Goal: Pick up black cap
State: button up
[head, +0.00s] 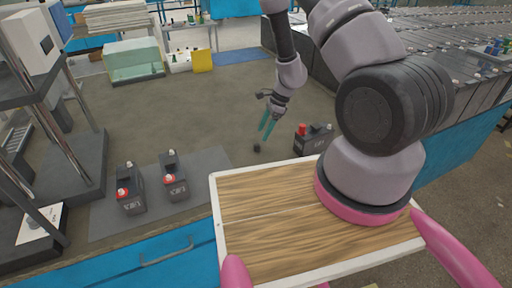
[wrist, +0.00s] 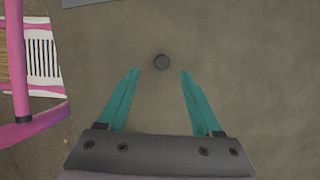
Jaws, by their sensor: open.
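The black cap (head: 257,148) is a small dark disc lying on the grey-brown work surface, left of the nearest battery by my arm. The cap is not held.
A battery (head: 314,139) with a red cap stands right of my gripper. Two more batteries (head: 131,194) (head: 174,182) stand on a grey mat (head: 103,222) at the left. Rows of batteries (head: 440,75) fill the right back. The surface around the cap is clear.

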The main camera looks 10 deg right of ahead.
aim_at(257, 144)
jog(key=shift+w+x, duration=0.1)
jog(key=shift+x, duration=1.4)
jog(key=shift+w+x, duration=0.15)
jog(key=shift+x, duration=1.4)
jog(key=shift+d, duration=0.1)
grip_shut()
